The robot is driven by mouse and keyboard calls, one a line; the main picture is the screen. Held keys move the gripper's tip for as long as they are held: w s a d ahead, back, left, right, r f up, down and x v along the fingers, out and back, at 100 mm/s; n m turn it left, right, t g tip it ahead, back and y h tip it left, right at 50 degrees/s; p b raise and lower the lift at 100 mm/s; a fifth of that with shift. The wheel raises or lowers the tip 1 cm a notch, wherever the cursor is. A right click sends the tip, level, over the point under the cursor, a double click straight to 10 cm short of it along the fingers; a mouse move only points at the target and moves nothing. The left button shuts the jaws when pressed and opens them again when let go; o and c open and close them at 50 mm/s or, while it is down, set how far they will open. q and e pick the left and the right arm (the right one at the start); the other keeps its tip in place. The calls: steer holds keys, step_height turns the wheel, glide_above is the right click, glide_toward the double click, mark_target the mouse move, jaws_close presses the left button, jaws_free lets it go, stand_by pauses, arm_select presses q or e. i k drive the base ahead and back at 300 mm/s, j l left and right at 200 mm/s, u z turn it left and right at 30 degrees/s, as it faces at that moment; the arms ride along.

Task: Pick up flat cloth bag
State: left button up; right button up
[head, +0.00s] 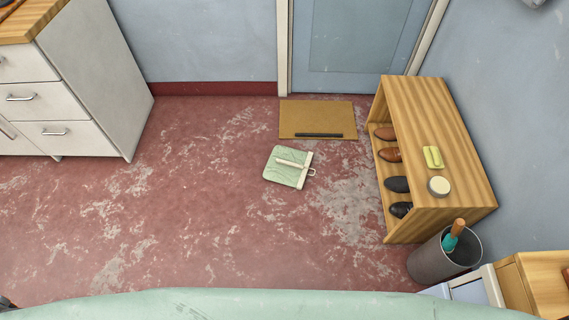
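A flat pale green cloth bag (283,170) lies on the red floor near the middle of the head view, in front of the doormat. It has a pale band along its right edge, a small loop at that side, and a whitish strip across its upper part. It lies slightly turned, with bare floor around it. Neither of my grippers can be made out in this view, and nothing is touching the bag.
A brown doormat (308,116) with a dark bar lies before the blue door. A wooden shoe rack (450,130) and a grey bin (425,264) stand right; white drawers (90,90) stand left. A pale green surface (250,305) crosses the bottom. The left floor is clear.

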mark_target(289, 166)
steer(key=i+j+z, duration=0.3)
steer(key=i+j, duration=0.5)
steer(key=i, duration=0.1)
